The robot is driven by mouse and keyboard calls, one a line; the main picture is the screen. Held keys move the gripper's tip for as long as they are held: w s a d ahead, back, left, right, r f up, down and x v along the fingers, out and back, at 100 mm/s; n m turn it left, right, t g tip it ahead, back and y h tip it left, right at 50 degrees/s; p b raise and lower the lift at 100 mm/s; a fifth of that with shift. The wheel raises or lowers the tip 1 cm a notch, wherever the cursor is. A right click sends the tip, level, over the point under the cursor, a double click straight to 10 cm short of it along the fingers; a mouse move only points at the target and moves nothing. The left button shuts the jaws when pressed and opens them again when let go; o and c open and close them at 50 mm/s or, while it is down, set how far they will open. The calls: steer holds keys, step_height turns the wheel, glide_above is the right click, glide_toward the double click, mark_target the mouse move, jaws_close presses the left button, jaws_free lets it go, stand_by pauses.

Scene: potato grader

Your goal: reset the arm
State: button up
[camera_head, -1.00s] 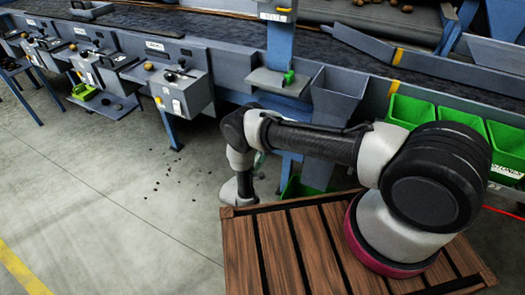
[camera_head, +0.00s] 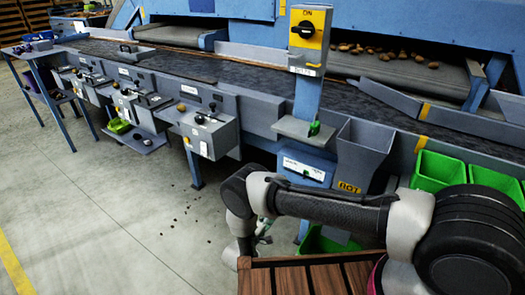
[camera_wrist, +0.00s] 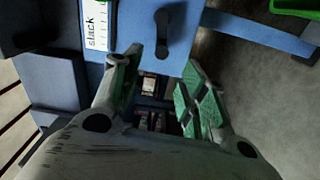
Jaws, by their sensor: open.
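My gripper (camera_wrist: 160,95) is open in the wrist view, with its green-padded fingers apart and nothing between them. Beyond the fingers is a blue panel (camera_wrist: 180,30) with a dark handle and a label reading "slack". In the head view my arm reaches left from the lower right and bends down at its far end, in front of the grader. The gripper itself is mostly hidden there, low behind the wooden slatted top (camera_head: 310,279).
A grey chute marked ROT (camera_head: 362,150) and green bins (camera_head: 438,170) stand beside the arm. A post with a yellow ON switch (camera_head: 309,30) rises from the grader. Grey boxes (camera_head: 203,130) line its front. The concrete floor (camera_head: 110,215) at left is mostly clear.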

steer(key=s+d+f+n+g+h, duration=0.2)
steer(key=s+d+f+n+g, duration=0.15)
steer(key=d, duration=0.35)
steer(key=s+d+r+g+h, duration=0.2)
steer(key=s+d+r+g, duration=0.2)
steer(key=r+g, duration=0.3)
steer(key=s+d+r+m+g+y, duration=0.2)
steer(key=r+g, duration=0.1)
steer(key=r, duration=0.8)
steer(key=s+d+r+m+g+y, duration=0.2)
steer(key=d+r+y, duration=0.1)
steer(key=r, duration=0.7)
steer(key=s+d+r+m+g+y, duration=0.1)
steer(key=s+d+r+g+y, duration=0.15)
steer(key=r, duration=0.85)
steer(key=s+d+r+m+t+y, duration=0.2)
steer(key=s+r, duration=0.3)
steer(key=r, duration=0.3)
steer(key=s+d+r+m+t+y, duration=0.2)
steer(key=s+d+r, duration=0.3)
steer(key=r, duration=0.3)
steer(key=s+d+r+m+t+y, duration=0.3)
steer(key=s+r, duration=0.3)
steer(key=r, duration=0.2)
steer(key=shift+d+m+t, duration=0.4)
steer(key=shift+d+m, duration=0.15)
steer(key=shift+m, duration=0.1)
